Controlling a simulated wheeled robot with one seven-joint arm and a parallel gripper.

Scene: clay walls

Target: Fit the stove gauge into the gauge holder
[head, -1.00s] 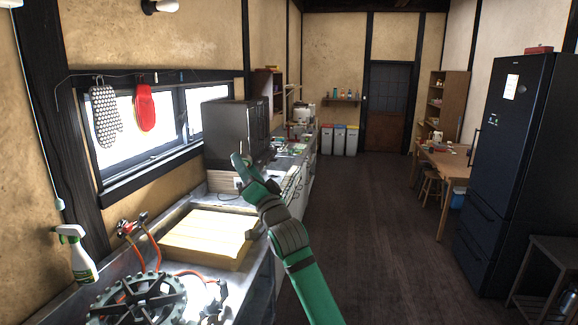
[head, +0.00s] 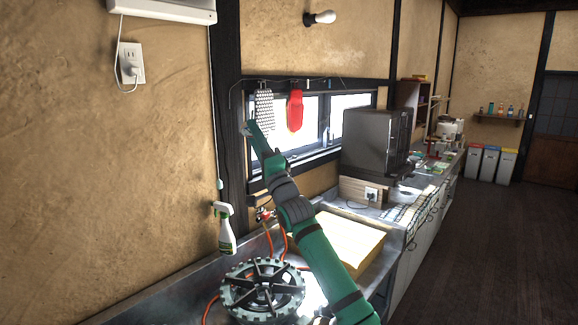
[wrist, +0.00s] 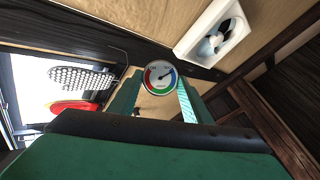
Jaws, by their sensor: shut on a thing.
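In the head view my gripper (head: 250,130) is raised in front of the window's left end, near the hanging mitts; the gauge is too small to make out there. I cannot pick out the gauge holder in either view.
A dotted mitt (head: 264,108) and a red mitt (head: 295,110) hang at the window. A wall fan (wrist: 220,42) shows in the wrist view.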

